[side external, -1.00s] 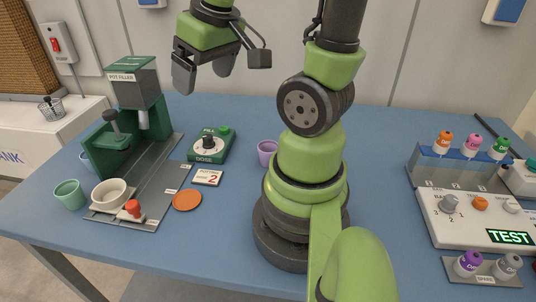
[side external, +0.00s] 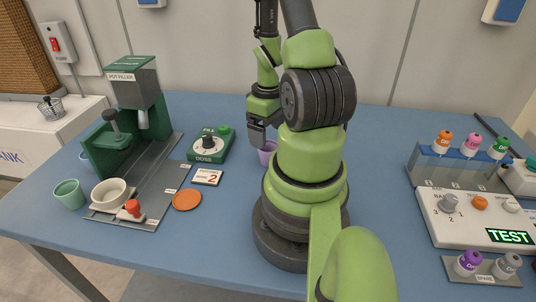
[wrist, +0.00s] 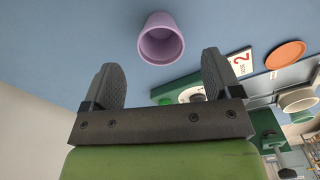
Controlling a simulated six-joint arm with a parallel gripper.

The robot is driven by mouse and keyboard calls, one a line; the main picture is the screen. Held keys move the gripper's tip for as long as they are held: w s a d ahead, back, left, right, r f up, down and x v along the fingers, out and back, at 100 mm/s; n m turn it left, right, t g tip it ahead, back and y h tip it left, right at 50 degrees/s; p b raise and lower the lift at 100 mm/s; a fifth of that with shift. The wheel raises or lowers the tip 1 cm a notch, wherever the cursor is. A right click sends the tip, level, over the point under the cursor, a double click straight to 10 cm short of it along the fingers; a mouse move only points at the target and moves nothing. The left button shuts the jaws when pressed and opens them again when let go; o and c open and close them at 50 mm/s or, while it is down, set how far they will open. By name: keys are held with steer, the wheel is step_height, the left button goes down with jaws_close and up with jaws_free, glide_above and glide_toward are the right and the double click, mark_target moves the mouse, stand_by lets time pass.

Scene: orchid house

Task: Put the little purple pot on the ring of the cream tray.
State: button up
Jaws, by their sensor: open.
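The little purple pot (side external: 266,156) stands upright on the blue table beside my arm's base, partly hidden by my gripper and arm. In the wrist view the pot (wrist: 161,44) shows whole, its mouth towards the camera and looking empty. My gripper (side external: 257,139) is beside and above the pot in the side view. In the wrist view my gripper (wrist: 161,66) is open, with nothing between its fingers; the pot lies ahead of the gap, apart from both fingertips. I cannot make out a cream tray with a ring in either view.
The green dose box (side external: 209,146) and a number 2 card (side external: 207,177) are left of the pot. An orange disc (side external: 187,200), a cream bowl (side external: 109,194), a green cup (side external: 69,194) and the pot filler (side external: 137,95) stand farther left. A test panel (side external: 462,228) is at right.

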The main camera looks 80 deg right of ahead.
mark_target(268, 147)
steer(key=shift+f, duration=2.65)
steer(key=c, duration=1.1)
steer(key=shift+o, duration=0.2)
steer(key=shift+r, duration=0.1)
step_height(268, 147, up, 10)
steer(key=w+a+r+n, duration=0.3)
steer(key=w+a, duration=0.4)
steer(key=w, duration=0.6)
steer(key=w+a+r+n, duration=0.25)
steer(key=w+a, duration=0.25)
steer(key=a, duration=0.7)
steer(key=w+f+m, duration=0.4)
steer(key=w+m, duration=0.1)
steer(key=w, duration=0.8)
step_height(268, 147, down, 10)
steer(key=shift+a+r, duration=0.1)
steer(key=shift+r, duration=0.1)
